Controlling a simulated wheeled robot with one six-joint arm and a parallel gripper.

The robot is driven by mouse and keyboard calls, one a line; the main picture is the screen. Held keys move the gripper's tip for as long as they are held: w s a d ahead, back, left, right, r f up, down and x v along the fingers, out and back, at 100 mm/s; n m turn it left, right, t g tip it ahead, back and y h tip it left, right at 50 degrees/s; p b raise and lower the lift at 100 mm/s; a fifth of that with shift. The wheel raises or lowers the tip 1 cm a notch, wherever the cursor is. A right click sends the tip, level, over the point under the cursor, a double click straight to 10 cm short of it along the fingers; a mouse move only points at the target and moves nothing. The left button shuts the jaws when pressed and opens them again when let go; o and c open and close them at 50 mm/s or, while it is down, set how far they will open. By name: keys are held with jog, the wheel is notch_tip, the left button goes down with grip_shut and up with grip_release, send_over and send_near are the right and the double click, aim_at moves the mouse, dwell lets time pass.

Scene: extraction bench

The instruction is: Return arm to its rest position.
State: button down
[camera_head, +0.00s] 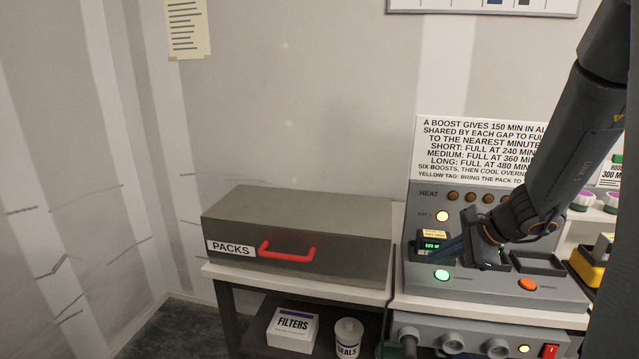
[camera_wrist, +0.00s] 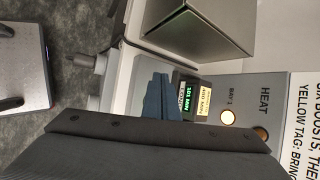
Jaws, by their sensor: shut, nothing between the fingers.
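My arm reaches down from the upper right in the head view. My gripper (camera_head: 452,249) is shut and empty, low over the left bay of the grey charging station (camera_head: 480,286). A dark pack (camera_head: 433,243) with a green display and a yellow label sits in that left bay, right beside the fingertips. I cannot tell whether they touch it. In the wrist view the blue-grey fingers (camera_wrist: 157,98) show close to the pack's lit display (camera_wrist: 187,103). Part of the pack is hidden behind the gripper.
A grey case marked PACKS (camera_head: 300,232) with a red handle stands on the left bench. A sign (camera_head: 470,150) rises behind the station. The right bay (camera_head: 538,263) looks empty. A yellow item (camera_head: 590,268) lies at far right. A FILTERS box (camera_head: 293,328) stands on the shelf below.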

jog(key=s+a+n+g+h, duration=0.2)
jog(key=s+a+n, duration=0.4)
jog(key=s+n, duration=0.3)
jog(key=s+a+f+n+g+h, duration=0.1)
jog(key=s+a+n+g+h, duration=0.1)
jog(key=s+a+n, duration=0.5)
jog(key=shift+s+f+n+g, duration=0.25)
jog(key=shift+s+n+g, duration=0.45)
jog(key=shift+s+n, duration=0.85)
jog(key=shift+w+a, duration=0.1)
